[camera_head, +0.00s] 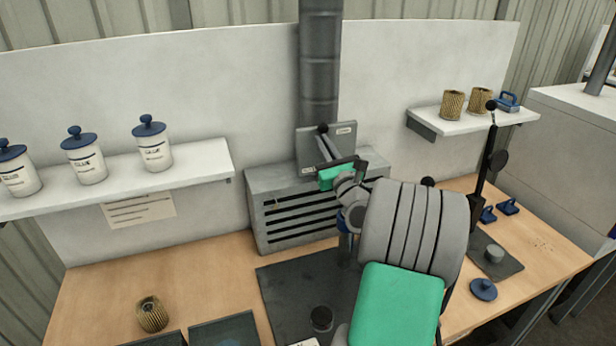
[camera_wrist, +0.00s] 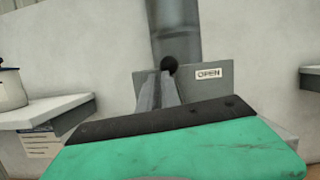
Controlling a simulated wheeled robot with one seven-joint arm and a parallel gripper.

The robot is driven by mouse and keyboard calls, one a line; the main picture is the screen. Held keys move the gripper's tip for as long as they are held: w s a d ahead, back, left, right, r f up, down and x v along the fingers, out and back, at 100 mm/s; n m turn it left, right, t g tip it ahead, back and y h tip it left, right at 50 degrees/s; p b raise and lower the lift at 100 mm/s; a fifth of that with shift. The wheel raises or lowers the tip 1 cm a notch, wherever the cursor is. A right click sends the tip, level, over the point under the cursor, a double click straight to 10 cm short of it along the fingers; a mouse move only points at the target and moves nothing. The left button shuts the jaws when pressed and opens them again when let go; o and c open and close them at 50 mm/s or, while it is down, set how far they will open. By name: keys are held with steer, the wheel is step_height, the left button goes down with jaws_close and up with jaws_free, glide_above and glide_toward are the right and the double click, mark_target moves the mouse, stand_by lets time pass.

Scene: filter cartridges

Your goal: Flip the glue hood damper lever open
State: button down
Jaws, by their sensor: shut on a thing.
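The damper lever's black knob (camera_head: 323,128) shows in front of a grey plate (camera_head: 312,146) at the foot of the duct. In the wrist view the knob (camera_wrist: 169,64) stands just left of a white label reading OPEN (camera_wrist: 209,73). My gripper (camera_head: 326,137) reaches up to it, and its narrow grey fingers (camera_wrist: 162,78) are shut on the lever at the knob. The rest of the lever is hidden behind the fingers and the green gripper body.
The grey slatted hood box (camera_head: 262,214) sits below the plate, with the duct (camera_head: 320,70) rising above. A left shelf (camera_head: 205,160) holds white glue jars. A right shelf (camera_head: 440,124) holds cartridges. A black stand (camera_head: 484,180) is right of my arm.

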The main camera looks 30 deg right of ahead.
steer(key=shift+a+r+t, duration=0.2)
steer(key=shift+r+t, duration=0.1)
steer(key=shift+r, duration=0.95)
steer(key=s+a+f+b, duration=0.4)
steer(key=s+a, duration=0.3)
steer(key=s, duration=0.2)
steer(key=shift+s+a+f, duration=0.4)
steer(key=shift+f, duration=0.5)
